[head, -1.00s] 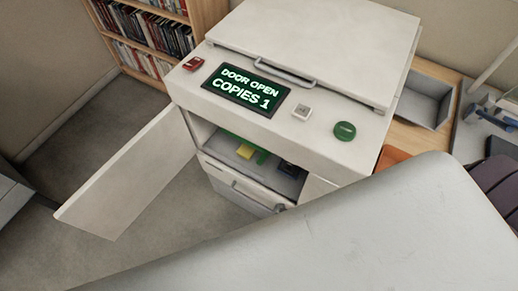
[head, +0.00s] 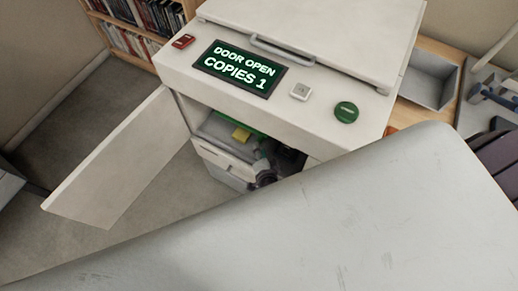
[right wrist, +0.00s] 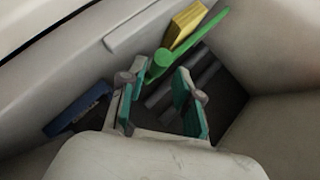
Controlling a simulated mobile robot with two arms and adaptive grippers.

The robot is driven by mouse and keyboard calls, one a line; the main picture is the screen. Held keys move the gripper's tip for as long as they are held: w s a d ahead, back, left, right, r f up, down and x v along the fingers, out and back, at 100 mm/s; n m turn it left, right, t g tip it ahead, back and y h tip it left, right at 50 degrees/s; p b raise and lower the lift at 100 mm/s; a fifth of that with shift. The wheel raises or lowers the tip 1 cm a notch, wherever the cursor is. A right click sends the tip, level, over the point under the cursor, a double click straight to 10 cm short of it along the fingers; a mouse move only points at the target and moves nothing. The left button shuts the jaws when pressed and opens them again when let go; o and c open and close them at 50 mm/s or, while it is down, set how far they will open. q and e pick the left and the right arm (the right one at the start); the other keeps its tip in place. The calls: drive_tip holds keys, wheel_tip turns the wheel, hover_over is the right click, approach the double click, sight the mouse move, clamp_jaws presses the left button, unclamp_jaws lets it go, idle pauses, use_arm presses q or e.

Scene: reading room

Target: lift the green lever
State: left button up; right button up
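The green lever (right wrist: 195,42) is inside the copier's open compartment. In the right wrist view it is a bar with a rounded end, lying just beyond my fingertips. In the head view only a bit of green shows there. My right gripper (right wrist: 160,88) is open, with teal pads apart and nothing between them. In the head view it is partly seen at the compartment's mouth (head: 265,168), half hidden by my pale arm. Whether a finger touches the lever I cannot tell. My left gripper is not in view.
A yellow block (right wrist: 184,24) is beside the lever, and a blue piece (right wrist: 78,108) is left of the gripper. The copier door (head: 115,165) hangs open to the left. The display (head: 238,68) reads DOOR OPEN, COPIES 1. Compartment walls are close on the right.

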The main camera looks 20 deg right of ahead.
drive_tip(key=shift+x, duration=1.1)
clamp_jaws()
